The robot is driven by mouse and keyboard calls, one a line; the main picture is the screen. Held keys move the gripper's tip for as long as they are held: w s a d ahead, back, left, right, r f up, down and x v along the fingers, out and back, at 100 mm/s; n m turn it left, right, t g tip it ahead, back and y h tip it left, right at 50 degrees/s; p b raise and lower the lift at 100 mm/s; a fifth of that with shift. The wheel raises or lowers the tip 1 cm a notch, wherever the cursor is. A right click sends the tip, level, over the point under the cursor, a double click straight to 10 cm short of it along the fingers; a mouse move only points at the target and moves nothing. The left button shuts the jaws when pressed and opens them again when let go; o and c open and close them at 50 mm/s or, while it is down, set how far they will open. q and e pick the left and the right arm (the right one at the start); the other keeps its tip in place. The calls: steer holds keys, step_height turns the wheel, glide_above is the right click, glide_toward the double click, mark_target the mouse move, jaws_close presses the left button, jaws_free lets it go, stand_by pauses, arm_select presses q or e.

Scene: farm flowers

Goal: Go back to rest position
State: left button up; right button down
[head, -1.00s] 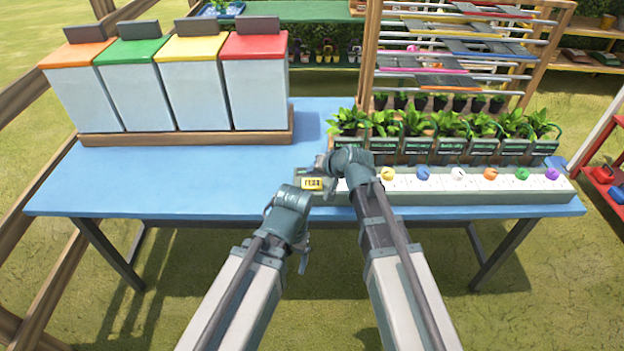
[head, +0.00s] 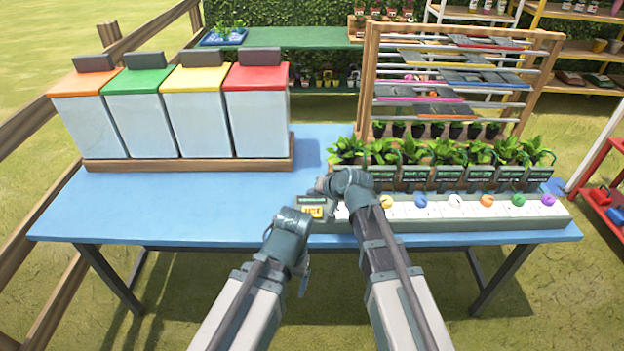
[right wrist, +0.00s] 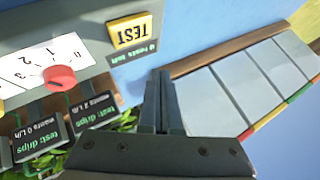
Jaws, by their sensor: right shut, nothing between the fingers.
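My right gripper (head: 322,186) is above the near middle of the blue table, close to the yellow TEST button on its grey box (head: 313,211). In the right wrist view its two fingers (right wrist: 162,100) are together with nothing between them. The TEST button (right wrist: 130,37) lies beyond the fingertips, apart from them in that picture. My left arm ends in a wrist (head: 288,228) at the table's front edge, left of the right one. The left fingers are not clear enough to read.
A long control strip with coloured knobs (head: 470,213) runs right of the TEST box. Potted plants (head: 440,178) and a wooden rack (head: 371,75) stand behind it. Four lidded bins (head: 190,125) stand back left. The blue table (head: 150,215) is clear at front left.

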steer(key=s+d+f+n+g+h, duration=0.1)
steer(key=s+d+n+g+h, duration=0.1)
steer(key=s, duration=0.6)
steer(key=s+d+f+n+g+h+p, duration=0.1)
steer(key=s+f+g+h, duration=0.1)
steer(key=s, duration=0.7)
steer(key=s+d+f+n+g+h+p, duration=0.1)
steer(key=s+d+n+g+h, duration=0.1)
steer(key=s, duration=0.6)
steer(key=shift+s+d+f+n+g+h, duration=0.3)
steer(key=shift+s+g+h, duration=0.1)
steer(key=shift+g, duration=0.5)
